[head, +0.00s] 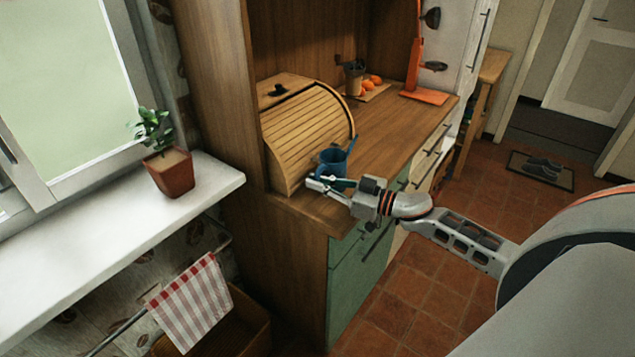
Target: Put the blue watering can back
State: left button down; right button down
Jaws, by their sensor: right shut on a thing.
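The blue watering can (332,161) is in front of the wooden bread box, above or on the near end of the wooden counter (392,131). My right gripper (325,184) reaches in from the right and is shut on the can at its lower part. The fingers hide part of the can's bottom, so I cannot tell whether it touches the counter. My left gripper is out of view.
The bread box (304,128) stands close behind the can. A potted plant (169,168) is on the white windowsill (110,245) at left. The counter's middle is clear.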

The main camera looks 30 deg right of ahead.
jog(key=c, duration=2.2)
grip_release()
jog(key=shift+r, duration=0.1)
jog(key=v, duration=1.2)
